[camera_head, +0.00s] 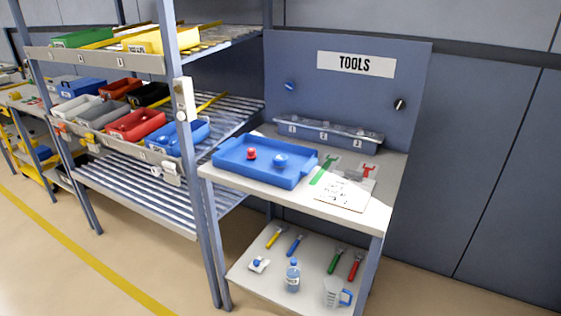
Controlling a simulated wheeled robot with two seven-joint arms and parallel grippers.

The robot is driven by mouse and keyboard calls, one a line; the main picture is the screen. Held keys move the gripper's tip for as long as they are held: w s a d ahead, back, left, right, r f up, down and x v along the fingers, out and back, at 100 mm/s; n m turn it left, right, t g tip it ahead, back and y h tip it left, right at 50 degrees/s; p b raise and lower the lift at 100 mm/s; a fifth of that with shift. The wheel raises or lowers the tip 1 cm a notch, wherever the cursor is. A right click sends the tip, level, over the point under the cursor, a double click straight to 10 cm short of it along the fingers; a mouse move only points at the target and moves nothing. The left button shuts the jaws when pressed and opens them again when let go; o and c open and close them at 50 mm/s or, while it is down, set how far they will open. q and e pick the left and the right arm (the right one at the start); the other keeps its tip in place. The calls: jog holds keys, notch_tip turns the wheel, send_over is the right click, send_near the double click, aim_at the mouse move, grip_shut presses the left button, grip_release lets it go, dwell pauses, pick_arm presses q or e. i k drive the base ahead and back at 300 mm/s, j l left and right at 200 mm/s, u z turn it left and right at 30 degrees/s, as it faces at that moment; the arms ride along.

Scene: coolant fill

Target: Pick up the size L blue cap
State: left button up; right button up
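A blue cap (281,160) lies in the blue tray (229,169) on top of the white workbench. A red cap (252,154) lies to its left in the same tray. Another blue piece (182,131), possibly a cap, sits in a blue bin (172,146) on the middle shelf of the rack. I cannot read any size mark on these pieces. Neither of my grippers is in view.
The workbench top (376,205) also holds a green tool, a red tool and a white card (343,194). A grey rail with numbered slots (327,133) stands behind the tray. The floor in front is clear.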

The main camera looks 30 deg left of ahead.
aim_at(279, 160)
jog(key=i+j, duration=0.15)
jog(key=j, duration=0.2)
jog(key=i+j, duration=0.1)
jog(key=j, duration=0.25)
jog(key=i+j, duration=0.15)
jog(key=j, duration=0.2)
jog(key=i+j, duration=0.1)
jog(key=j, duration=0.3)
jog(key=i+j+u, duration=0.1)
jog(key=j, duration=0.25)
